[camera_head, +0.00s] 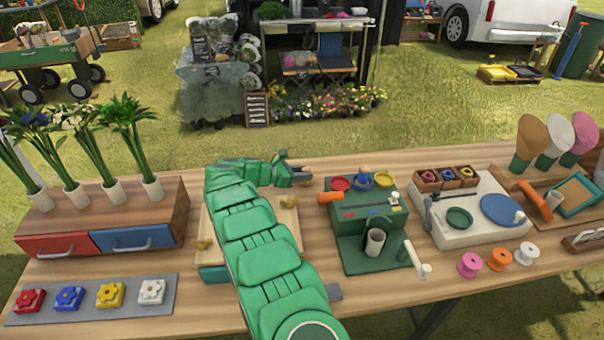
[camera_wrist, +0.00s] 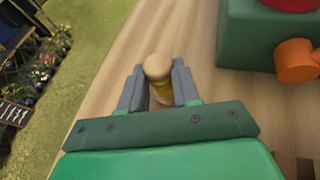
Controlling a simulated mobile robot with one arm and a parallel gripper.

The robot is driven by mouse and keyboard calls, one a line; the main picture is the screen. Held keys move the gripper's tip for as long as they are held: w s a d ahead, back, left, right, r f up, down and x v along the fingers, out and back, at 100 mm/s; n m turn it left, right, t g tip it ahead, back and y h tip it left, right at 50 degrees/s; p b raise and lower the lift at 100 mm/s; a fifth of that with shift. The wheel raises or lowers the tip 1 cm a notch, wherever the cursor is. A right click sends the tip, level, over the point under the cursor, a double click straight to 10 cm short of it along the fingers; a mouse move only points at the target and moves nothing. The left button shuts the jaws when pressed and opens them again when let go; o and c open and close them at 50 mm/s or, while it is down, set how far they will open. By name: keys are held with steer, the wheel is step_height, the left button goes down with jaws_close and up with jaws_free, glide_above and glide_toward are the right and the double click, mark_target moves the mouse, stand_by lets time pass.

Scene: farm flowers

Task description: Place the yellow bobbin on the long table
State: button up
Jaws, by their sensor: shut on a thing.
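In the head view my gripper (camera_head: 292,175) is over the far middle part of the long wooden table (camera_head: 385,295), left of the green machine. The bobbin is too small there to make out clearly. The table top (camera_wrist: 190,35) lies beneath the bobbin in the wrist view. I cannot tell whether the bobbin touches it.
A shallow wooden tray (camera_head: 288,222) is partly hidden under my arm. The green machine (camera_head: 370,223) with an orange roller stands to the right. A drawer box (camera_head: 110,232) with flower vases stands left. Pink, orange and white spools (camera_head: 498,260) stand front right.

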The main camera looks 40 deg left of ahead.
steer(key=shift+f, duration=0.15)
steer(key=o, duration=1.1)
steer(key=shift+c, duration=0.2)
steer(key=shift+r, duration=0.25)
steer(key=v, duration=1.2)
